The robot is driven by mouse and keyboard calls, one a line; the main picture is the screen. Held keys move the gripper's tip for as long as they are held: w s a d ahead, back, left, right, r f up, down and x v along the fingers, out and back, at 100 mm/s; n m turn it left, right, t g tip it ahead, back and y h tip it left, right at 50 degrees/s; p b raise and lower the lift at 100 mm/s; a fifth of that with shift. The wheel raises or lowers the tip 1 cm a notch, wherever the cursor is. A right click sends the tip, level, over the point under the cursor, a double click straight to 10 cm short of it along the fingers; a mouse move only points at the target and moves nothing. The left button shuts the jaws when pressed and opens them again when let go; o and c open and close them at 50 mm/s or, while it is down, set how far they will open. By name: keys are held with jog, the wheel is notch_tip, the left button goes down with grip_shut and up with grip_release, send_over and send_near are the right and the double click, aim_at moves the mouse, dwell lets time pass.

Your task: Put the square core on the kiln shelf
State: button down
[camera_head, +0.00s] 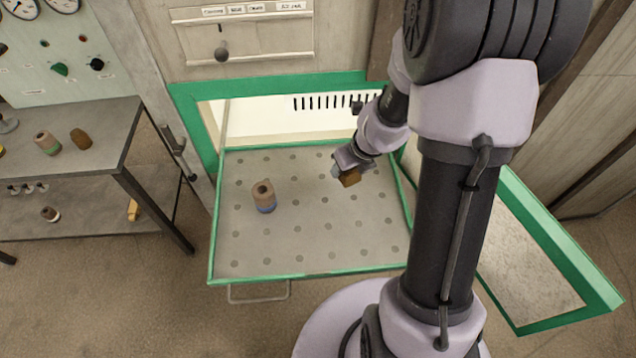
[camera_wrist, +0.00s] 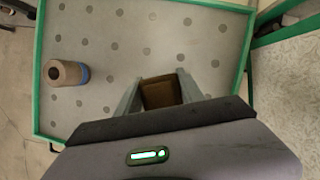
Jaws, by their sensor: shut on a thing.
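The square core (camera_head: 350,178) is a small brown block. My gripper (camera_head: 347,173) is shut on it, over the right half of the kiln shelf (camera_head: 300,255). In the wrist view the core (camera_wrist: 160,93) sits between the two fingers of my gripper (camera_wrist: 158,92). I cannot tell whether its underside touches the shelf. The shelf is a grey perforated tray with a green rim, pulled out of the kiln opening. A tan round core with a blue band (camera_head: 264,196) stands on its left half, and it also shows in the wrist view (camera_wrist: 66,73).
A metal table (camera_head: 85,125) at the left bears a tan and green core (camera_head: 47,143) and a brown piece (camera_head: 81,138). Its lower shelf holds small items. The open green-edged kiln door (camera_head: 545,250) is at the right. The shelf's front and middle are bare.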

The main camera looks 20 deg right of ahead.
aim_at(342, 191)
jog(key=f+b, duration=0.2)
jog(key=f, duration=0.1)
jog(key=f+b, duration=0.2)
jog(key=f, duration=0.1)
jog(key=s+f+b, duration=0.1)
jog(key=f+b, duration=0.2)
jog(key=shift+w+r+p, duration=0.1)
jog(key=shift+r+p, duration=0.2)
jog(key=shift+p, duration=0.05)
jog(key=shift+f, duration=0.15)
jog(key=c, duration=0.7)
grip_release()
